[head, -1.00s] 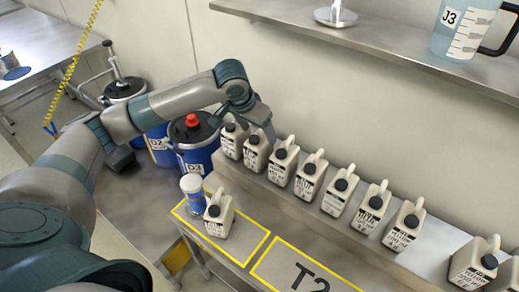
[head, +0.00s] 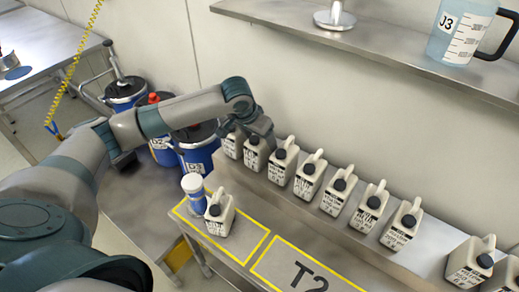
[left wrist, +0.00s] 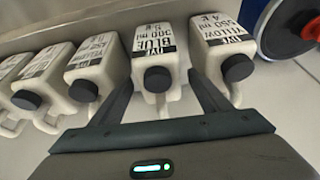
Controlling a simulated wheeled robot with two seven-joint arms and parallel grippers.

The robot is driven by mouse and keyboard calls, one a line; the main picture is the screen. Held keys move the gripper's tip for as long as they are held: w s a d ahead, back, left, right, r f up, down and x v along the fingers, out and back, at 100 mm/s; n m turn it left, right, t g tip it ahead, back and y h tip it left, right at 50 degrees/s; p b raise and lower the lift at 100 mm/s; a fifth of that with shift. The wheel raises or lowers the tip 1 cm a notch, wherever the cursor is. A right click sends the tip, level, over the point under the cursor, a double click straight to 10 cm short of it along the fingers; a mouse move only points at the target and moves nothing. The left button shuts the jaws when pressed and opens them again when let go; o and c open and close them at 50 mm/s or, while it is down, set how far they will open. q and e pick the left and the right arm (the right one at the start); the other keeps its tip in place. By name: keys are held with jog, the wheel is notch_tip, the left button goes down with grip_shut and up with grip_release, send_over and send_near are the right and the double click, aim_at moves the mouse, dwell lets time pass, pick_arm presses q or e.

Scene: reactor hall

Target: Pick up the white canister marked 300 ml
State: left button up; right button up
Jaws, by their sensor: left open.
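The white canister marked "DYE BLUE 300 ml" (left wrist: 157,72) stands upright with its dark cap towards my left wrist camera. In the head view it is the second canister from the left (head: 254,158) in the row on the raised metal ledge. My left gripper (head: 258,130) is over it there. In the left wrist view the open left gripper (left wrist: 160,98) has one finger on each side of this canister. I cannot tell whether either finger touches it. My right gripper is not in view.
A "YELLOW 550 ml" canister (left wrist: 228,55) stands close on one side, and another canister (left wrist: 98,68) on the other. A lone canister (head: 219,215) and a blue-white container (head: 193,190) stand on the lower bench. Blue drums (head: 198,158) are at left. A shelf (head: 300,25) runs above.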

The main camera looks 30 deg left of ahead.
pick_arm(q)
grip_shut()
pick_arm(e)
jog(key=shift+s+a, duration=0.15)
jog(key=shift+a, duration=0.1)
pick_arm(q)
jog(key=shift+r, duration=0.2)
jog(key=shift+w+r, duration=0.1)
jog(key=shift+r, duration=0.55)
notch_tip(320, 180, up, 7)
jog(key=shift+r+b, duration=0.2)
jog(key=shift+b, duration=0.65)
jog(key=shift+r, duration=0.45)
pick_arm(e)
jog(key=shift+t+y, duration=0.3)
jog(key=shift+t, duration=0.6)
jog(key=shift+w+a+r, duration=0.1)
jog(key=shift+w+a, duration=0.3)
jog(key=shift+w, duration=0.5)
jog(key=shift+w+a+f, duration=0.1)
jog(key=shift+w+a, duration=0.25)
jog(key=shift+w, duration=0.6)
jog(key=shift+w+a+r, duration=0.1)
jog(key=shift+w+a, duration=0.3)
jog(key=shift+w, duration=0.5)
